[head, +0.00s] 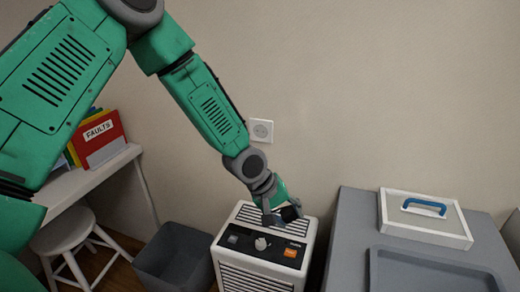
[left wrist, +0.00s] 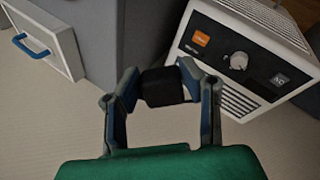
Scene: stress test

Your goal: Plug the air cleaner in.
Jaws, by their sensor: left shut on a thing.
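The air cleaner (head: 262,252) is a white box with vent slats, a dark panel, a pale knob and an orange label. It stands on the floor below the wall socket (head: 261,131), a white plate on the beige wall. My left gripper (head: 281,213) is over the top of the air cleaner in the head view. It is shut on a black plug (left wrist: 165,87), which sits between the two fingers in the left wrist view. The plug is apart from the socket. Its prongs and any cord cannot be made out. My right gripper is not in view.
A grey bin (head: 172,262) stands left of the air cleaner. A white stool (head: 66,236) and a shelf with a red "FAULTS" binder (head: 100,138) are further left. A grey cabinet (head: 354,222) on the right bears a white case with blue handle (head: 424,207). The wall around the socket is clear.

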